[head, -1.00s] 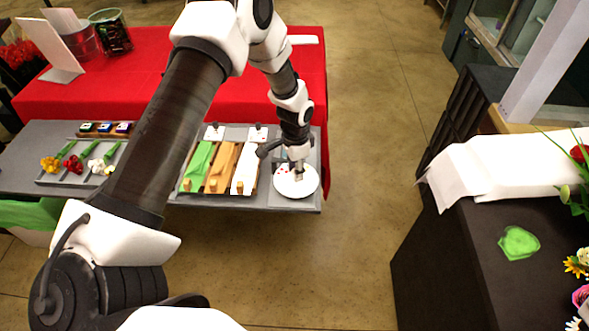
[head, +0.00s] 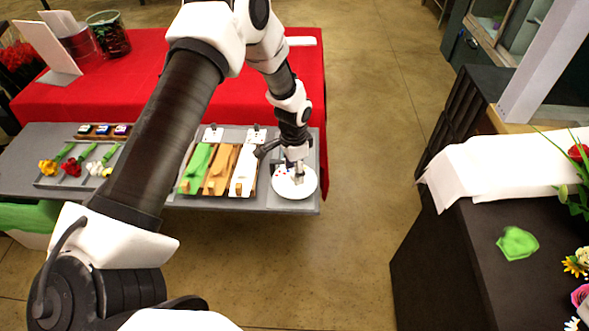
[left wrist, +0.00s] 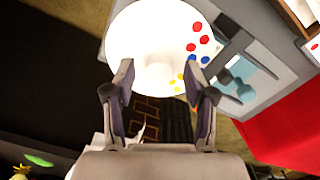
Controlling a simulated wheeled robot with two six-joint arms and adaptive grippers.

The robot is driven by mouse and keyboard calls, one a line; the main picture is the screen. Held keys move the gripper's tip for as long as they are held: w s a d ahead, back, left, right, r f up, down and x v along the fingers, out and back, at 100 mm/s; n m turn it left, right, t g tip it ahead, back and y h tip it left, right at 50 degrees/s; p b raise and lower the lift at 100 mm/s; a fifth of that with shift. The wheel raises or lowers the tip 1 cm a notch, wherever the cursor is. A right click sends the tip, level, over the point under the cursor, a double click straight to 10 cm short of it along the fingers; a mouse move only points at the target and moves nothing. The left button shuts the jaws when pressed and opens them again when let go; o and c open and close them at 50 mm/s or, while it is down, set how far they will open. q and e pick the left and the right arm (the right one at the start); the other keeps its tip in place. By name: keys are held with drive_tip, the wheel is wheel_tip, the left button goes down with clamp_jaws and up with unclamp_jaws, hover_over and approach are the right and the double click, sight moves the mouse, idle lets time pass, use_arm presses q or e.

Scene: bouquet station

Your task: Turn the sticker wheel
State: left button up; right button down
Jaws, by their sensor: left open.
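The sticker wheel (head: 284,187) is a white disc at the right end of the grey work table. In the left wrist view the wheel (left wrist: 150,40) fills the top middle, with red, blue and yellow dots along its right side. My left gripper (head: 298,178) points down over the wheel. In the left wrist view its two fingers (left wrist: 160,78) are apart with nothing held between them, and the wheel lies beyond their tips. I cannot tell whether the fingertips touch the disc. My right gripper is not in view.
Green, tan and white strips (head: 217,170) lie left of the wheel. A tray (head: 45,181) with several flowers is further left. A red-covered table (head: 230,95) stands behind. A dark counter (head: 450,250) with white paper (head: 510,165) is at right, across open floor.

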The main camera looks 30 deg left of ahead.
use_arm(q)
wheel_tip(320, 180, up, 8)
drive_tip(key=shift+f, duration=0.1)
drive_tip(key=shift+w+a, duration=0.1)
